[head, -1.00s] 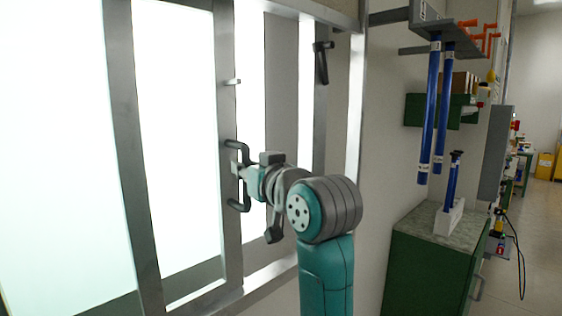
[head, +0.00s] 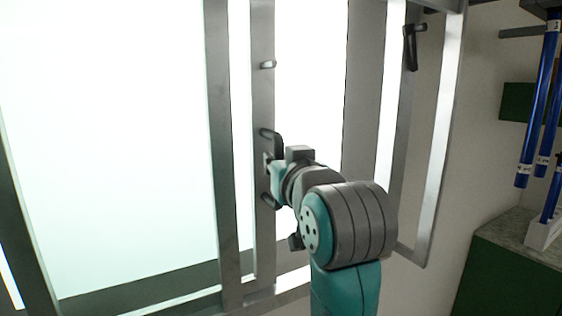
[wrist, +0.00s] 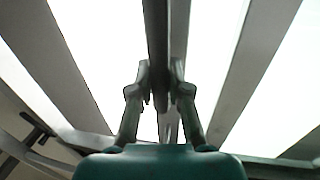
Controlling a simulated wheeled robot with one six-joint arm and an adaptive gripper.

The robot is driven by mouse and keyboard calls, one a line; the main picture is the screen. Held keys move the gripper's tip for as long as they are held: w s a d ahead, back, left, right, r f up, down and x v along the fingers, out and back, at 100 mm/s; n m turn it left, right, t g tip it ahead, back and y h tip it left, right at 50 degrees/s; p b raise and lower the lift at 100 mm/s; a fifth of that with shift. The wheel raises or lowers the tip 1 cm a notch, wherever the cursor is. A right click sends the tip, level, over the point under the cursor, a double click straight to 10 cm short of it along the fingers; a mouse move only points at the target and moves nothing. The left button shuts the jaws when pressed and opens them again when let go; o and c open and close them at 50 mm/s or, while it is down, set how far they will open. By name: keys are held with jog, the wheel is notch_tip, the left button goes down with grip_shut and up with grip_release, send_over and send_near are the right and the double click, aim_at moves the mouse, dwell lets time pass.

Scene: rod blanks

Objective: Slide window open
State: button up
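The window has bright panes in grey metal frames, and its sliding sash shows as an upright stile (head: 263,100). A dark C-shaped handle (head: 270,134) sits on that stile; its middle is hidden by my gripper (head: 268,168). In the wrist view the handle bar (wrist: 157,40) runs upright between the two fingers of my gripper (wrist: 160,88). The fingers appear closed around the bar, one on each side. Another upright of the frame (head: 221,150) stands just left of the sash stile.
A black lever (head: 411,46) hangs on the frame at upper right. A small peg (head: 267,65) sticks out above the handle. Blue rods (head: 541,100) hang at far right over a green cabinet (head: 505,275). Wall lies between the window and cabinet.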

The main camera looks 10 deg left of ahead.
jog(key=o, duration=0.4)
jog(key=v, duration=1.2)
